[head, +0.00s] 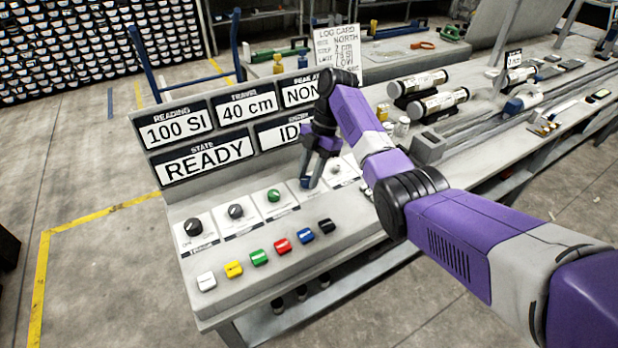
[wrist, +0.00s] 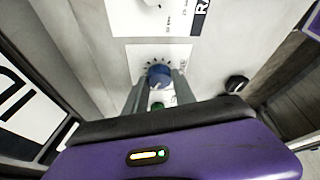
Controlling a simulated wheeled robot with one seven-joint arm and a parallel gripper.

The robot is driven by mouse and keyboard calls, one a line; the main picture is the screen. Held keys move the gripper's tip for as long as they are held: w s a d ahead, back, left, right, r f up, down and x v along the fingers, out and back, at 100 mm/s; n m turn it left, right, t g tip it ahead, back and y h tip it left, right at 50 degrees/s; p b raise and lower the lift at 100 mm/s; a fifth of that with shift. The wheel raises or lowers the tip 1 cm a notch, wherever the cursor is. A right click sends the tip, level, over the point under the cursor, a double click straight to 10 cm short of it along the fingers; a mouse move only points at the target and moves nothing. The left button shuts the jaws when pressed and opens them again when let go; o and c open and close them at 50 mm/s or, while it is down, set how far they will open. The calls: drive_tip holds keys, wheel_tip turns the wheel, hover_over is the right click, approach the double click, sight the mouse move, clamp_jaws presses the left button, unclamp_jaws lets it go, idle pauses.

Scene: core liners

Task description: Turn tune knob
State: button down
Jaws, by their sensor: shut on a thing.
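A blue knob (wrist: 158,75) sits on a white dial plate with tick marks around it, in the wrist view. My gripper (wrist: 158,86) has one finger on each side of this knob and is shut on it. In the head view my gripper (head: 311,178) is at the fourth place in the knob row and hides most of what it holds. The knob labels are too small to read, so I cannot tell which one says tune. The console screens (head: 205,160) show READY, 100 SI and 40 cm; others are partly hidden by my arm.
Beside the held knob are a green knob (head: 273,195) and a pale knob (head: 336,170). A dark grey knob (head: 236,211) and a black knob (head: 194,226) lie farther left. Several coloured buttons, including a red one (head: 282,246), line the front. Core tubes (head: 438,103) lie on the bench behind.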

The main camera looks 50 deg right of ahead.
idle(0.4)
drive_tip(key=c, duration=1)
unclamp_jaws()
drive_tip(key=shift+c, duration=0.2)
drive_tip(key=shift+r, duration=0.1)
drive_tip(key=p+v, duration=0.2)
drive_tip(key=v, duration=0.5)
drive_tip(key=shift+d+r, duration=0.2)
drive_tip(key=shift+r, duration=0.1)
